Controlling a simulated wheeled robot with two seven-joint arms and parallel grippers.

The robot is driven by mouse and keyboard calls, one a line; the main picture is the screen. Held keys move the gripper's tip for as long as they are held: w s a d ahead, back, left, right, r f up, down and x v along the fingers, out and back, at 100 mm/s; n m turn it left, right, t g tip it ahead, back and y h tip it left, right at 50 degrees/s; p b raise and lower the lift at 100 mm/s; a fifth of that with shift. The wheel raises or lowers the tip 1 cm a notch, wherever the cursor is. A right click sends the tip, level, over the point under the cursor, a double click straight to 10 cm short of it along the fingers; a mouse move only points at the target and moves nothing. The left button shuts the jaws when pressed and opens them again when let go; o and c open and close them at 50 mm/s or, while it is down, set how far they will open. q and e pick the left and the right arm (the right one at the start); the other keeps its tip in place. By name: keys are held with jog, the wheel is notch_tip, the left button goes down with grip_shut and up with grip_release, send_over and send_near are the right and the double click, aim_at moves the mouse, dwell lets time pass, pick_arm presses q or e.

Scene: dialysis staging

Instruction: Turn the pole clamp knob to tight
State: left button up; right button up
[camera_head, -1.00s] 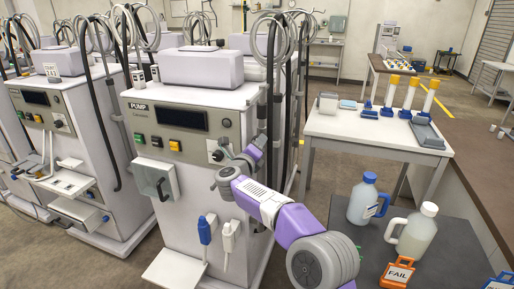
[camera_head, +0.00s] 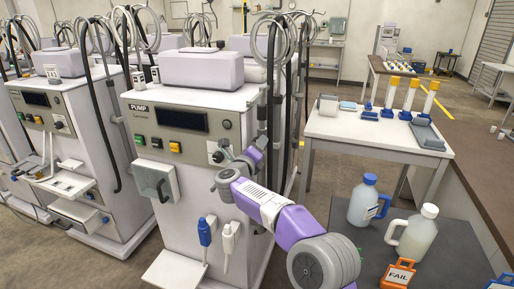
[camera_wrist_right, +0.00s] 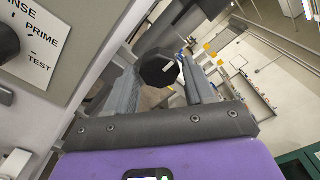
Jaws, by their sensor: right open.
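The pole clamp knob (camera_wrist_right: 157,73) is a black, many-sided knob with a pale mark on its face. In the right wrist view it lies between the two grey fingers of my right gripper (camera_wrist_right: 160,70), which is open with gaps at both sides. How far the fingertips reach around it I cannot tell. In the head view my right gripper (camera_head: 235,153) is beside the front right of the pump machine (camera_head: 180,185); the clamp knob is not clear there. My left gripper is not in view.
A selector dial (camera_wrist_right: 6,42) with PRIME and TEST labels is close to the gripper's left. Black hoses hang by the pole.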

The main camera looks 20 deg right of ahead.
jog(key=v, duration=0.7)
jog(key=shift+s+p, duration=0.2)
jog(key=shift+p, duration=0.1)
jog(key=shift+a, duration=0.1)
notch_tip(320, 180, down, 22)
jog(key=s+a+n+g+y+p, duration=0.15)
jog(key=n+y+p, duration=0.4)
jog(key=n, duration=0.85)
jog(key=s+a+f+n+g+y, duration=0.2)
jog(key=s+f+n+g+y, duration=0.15)
jog(key=s+f+n, duration=0.55)
jog(key=s+a+f+n+g+y+p, duration=0.1)
jog(key=s+f, duration=0.5)
jog(key=s, duration=0.8)
jog(key=s+a+f+n+g+y+p, duration=0.1)
jog(key=s+f+n+g+y, duration=0.3)
jog(key=s, duration=1)
notch_tip(320, 180, down, 3)
jog(key=n+g+p, duration=0.1)
jog(key=g, duration=0.3)
jog(key=shift+s+a+n, duration=0.3)
jog(key=shift+a, duration=0.1)
jog(key=shift+f, duration=0.15)
